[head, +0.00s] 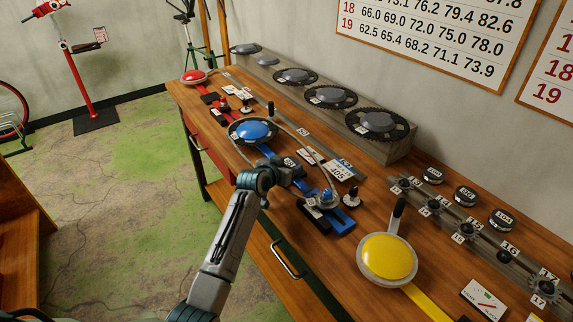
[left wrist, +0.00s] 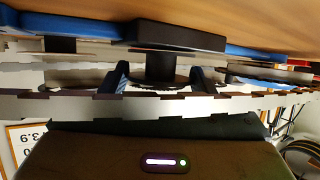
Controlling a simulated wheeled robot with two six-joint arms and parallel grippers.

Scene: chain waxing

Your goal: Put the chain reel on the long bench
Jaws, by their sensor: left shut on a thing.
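The long wooden bench (head: 233,91) runs along the wall in the head view. I cannot pick out a chain reel with certainty. My left gripper (head: 292,168) is low over the bench's blue lane, between the blue domed chainring (head: 252,130) and a small blue-topped sprocket post (head: 328,198). In the left wrist view, its fingers (left wrist: 163,80) are shut around the stem of a dark part (left wrist: 172,37) with a wide flat base. A toothed grey chain-like band (left wrist: 60,104) crosses in front of the fingers. My right gripper is not in view.
A yellow domed disc (head: 387,258) stands on the bench at the right, and a red dome (head: 193,76) at the far end. Dark chainrings sit on a raised block (head: 402,151) by the wall. Small sprockets line a rail (head: 480,237).

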